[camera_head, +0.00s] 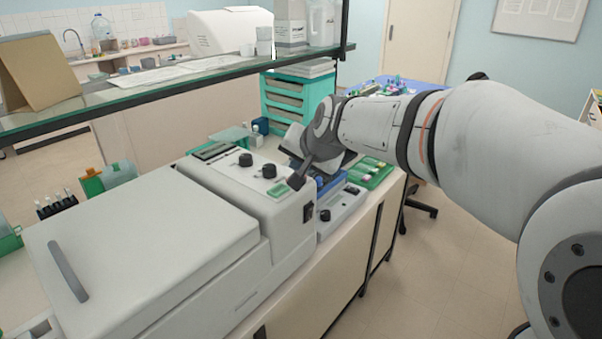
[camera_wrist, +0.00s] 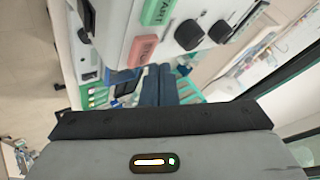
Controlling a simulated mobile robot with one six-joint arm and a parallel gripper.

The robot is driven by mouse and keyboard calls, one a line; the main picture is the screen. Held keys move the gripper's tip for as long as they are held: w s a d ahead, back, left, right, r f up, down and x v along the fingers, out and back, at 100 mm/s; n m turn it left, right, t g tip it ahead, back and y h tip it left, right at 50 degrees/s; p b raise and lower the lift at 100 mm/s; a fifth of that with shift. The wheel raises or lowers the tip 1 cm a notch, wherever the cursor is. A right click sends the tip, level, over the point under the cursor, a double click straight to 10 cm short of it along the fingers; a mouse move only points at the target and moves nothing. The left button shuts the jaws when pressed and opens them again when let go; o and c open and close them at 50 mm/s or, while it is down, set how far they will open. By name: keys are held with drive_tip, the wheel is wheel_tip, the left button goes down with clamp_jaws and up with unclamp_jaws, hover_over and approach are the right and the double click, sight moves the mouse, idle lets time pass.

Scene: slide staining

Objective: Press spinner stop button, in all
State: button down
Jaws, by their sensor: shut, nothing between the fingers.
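The spinner is a white machine (camera_head: 155,245) with a closed lid and a control panel at its far end. In the wrist view the red STOP button (camera_wrist: 142,50) is on the panel, beside the green START button (camera_wrist: 157,12). START also shows in the head view (camera_head: 278,190); STOP seems hidden there behind my gripper (camera_head: 297,181). My gripper is shut and empty, pointing down at the panel's edge. In the wrist view its dark fingertips (camera_wrist: 158,70) are just below and slightly right of STOP. I cannot tell whether they touch it.
Two black knobs (camera_head: 245,160) stand on the panel, and a black switch (camera_head: 308,212) is on the side. A glass shelf (camera_head: 150,91) crosses above the bench. A teal drawer unit (camera_head: 300,98) and a green slide tray (camera_head: 371,174) are behind my gripper. Open floor lies right.

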wheel_tip(320, 180, up, 5)
drive_tip(key=p, duration=0.3)
drive_tip(key=shift+p, duration=0.35)
idle(0.5)
drive_tip(key=s+d+f+n+g+h, duration=0.1)
drive_tip(key=s+d+f, duration=0.3)
drive_tip(key=s, duration=0.4)
drive_tip(key=s+d+f+n+g+h, duration=0.1)
drive_tip(key=s+d+f+g+h, duration=0.1)
drive_tip(key=s+d+f, duration=0.3)
drive_tip(key=s+d+f+n+g+h, duration=0.1)
drive_tip(key=s+d+f, duration=0.3)
drive_tip(key=s+d, duration=0.4)
drive_tip(key=s+g, duration=0.1)
drive_tip(key=s, duration=0.3)
drive_tip(key=shift+f, duration=0.4)
